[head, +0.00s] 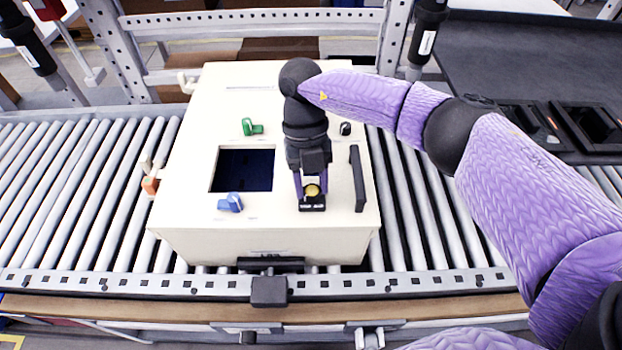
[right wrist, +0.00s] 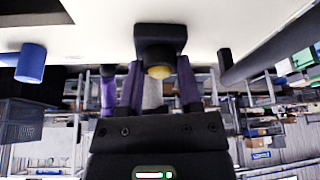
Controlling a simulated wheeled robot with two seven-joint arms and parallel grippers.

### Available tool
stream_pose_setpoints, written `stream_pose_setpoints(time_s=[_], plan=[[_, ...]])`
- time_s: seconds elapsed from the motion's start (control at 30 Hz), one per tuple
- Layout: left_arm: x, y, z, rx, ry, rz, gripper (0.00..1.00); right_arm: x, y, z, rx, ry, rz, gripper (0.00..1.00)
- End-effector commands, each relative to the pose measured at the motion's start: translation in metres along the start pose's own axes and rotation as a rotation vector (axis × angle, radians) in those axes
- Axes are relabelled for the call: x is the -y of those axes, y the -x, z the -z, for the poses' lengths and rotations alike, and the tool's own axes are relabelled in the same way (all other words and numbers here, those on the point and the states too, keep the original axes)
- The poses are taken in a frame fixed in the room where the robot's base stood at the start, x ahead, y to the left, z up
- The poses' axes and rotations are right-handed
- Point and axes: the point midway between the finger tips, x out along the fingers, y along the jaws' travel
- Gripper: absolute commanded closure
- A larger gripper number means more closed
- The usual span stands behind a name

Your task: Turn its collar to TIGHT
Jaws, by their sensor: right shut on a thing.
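A cream box (head: 190,150) stands on the roller conveyor. Near its front right, a small black block (head: 312,206) carries a round brass-coloured part (head: 312,190) and pale lettering too small to read. My right gripper (head: 311,184) reaches down to it, its purple fingers on either side of the brass part and their tips at the block. In the right wrist view the fingers (right wrist: 160,82) flank the brass part (right wrist: 159,71) beneath the black block (right wrist: 160,42). The fingers partly hide the contact. No collar marking is legible. My left gripper is out of view.
On the box are a green knob (head: 251,127), a blue knob (head: 231,203), a small black knob (head: 345,129), a dark square opening (head: 226,180) and a black bar (head: 358,178) right of my gripper. Empty rollers (head: 70,190) lie left. A dark table (head: 500,60) stands back right.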

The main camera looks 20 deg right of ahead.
Motion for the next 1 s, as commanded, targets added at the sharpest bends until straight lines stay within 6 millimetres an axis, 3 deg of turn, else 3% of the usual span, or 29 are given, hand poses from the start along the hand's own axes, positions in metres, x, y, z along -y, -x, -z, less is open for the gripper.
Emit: stream_pose_setpoints(time_s=[0.13, 0.17, 0.3, 0.33, 0.6, 0.9, 1.0], plan=[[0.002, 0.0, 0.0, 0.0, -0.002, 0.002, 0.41, 0.0, 0.0, 0.0, 0.001, 0.0, 0.0, 1.0], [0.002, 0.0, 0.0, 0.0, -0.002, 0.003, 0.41, 0.0, 0.0, 0.0, 0.002, 0.0, 0.0, 0.52], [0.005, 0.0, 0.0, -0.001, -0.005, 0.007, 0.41, 0.0, 0.0, 0.0, 0.001, 0.001, 0.0, 0.22], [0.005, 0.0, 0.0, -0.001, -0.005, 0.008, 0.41, 0.0, 0.0, 0.0, 0.001, 0.001, 0.0, 0.19], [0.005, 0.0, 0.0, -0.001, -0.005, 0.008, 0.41, 0.0, 0.005, 0.0, 0.002, 0.001, 0.0, 0.19], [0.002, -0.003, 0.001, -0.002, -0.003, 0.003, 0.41, -0.001, 0.076, -0.001, 0.005, -0.001, -0.001, 0.19], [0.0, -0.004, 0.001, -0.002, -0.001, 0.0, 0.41, -0.001, 0.091, -0.001, 0.002, 0.0, 0.0, 0.19]])
